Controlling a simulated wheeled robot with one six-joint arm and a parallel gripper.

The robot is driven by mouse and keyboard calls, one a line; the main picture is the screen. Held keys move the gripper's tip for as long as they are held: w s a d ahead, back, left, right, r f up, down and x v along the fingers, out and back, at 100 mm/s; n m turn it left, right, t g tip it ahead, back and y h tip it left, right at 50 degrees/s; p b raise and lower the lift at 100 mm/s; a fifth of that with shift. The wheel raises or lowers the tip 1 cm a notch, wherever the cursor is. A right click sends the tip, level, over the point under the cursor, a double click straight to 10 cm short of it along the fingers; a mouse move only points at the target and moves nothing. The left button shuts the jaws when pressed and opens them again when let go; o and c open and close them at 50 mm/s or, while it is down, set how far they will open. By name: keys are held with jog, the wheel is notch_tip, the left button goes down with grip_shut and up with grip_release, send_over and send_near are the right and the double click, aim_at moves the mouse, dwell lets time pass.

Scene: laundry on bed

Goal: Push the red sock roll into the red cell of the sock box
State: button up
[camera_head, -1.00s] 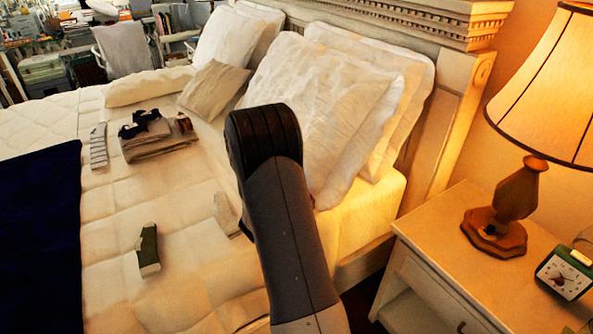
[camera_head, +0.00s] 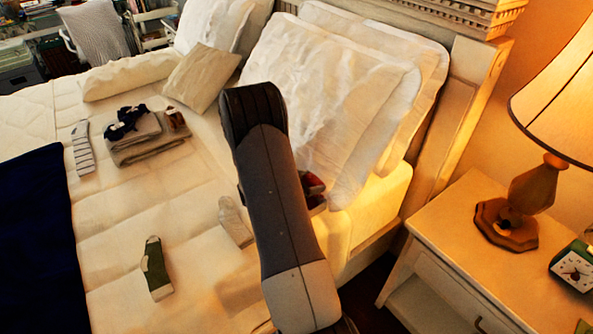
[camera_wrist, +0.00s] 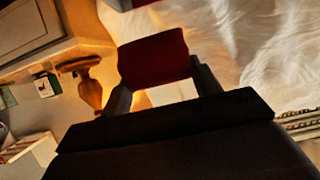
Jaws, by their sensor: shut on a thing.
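The red sock roll (camera_wrist: 152,58) is in the wrist view, held between the two fingers of my gripper (camera_wrist: 160,78), which is shut on it. It is clear of the bed's surface as far as I can tell. In the head view my arm hides the gripper. A small red patch (camera_head: 313,183) shows just right of my arm, by the pillows; I cannot tell whether it is the roll or part of the sock box. A sliver of what may be the sock box (camera_wrist: 125,4) shows at the top edge of the wrist view. Its cells are hidden.
A green-and-white sock (camera_head: 156,268) and a pale sock (camera_head: 235,221) lie on the bed left of my arm. A striped sock (camera_head: 83,148) and a folded grey stack (camera_head: 150,143) lie farther back. Pillows (camera_head: 325,100) stand behind; a nightstand (camera_head: 450,235) with a lamp (camera_head: 520,200) is right.

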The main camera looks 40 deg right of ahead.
jog(key=shift+w, duration=0.35)
jog(key=shift+f+b, duration=1.3)
jog(key=shift+f, duration=0.75)
jog(key=shift+f+b, duration=1.1)
jog(key=shift+f, duration=0.45)
jog(key=shift+r, duration=0.15)
jog(key=o, duration=1)
jog(key=shift+o, duration=0.2)
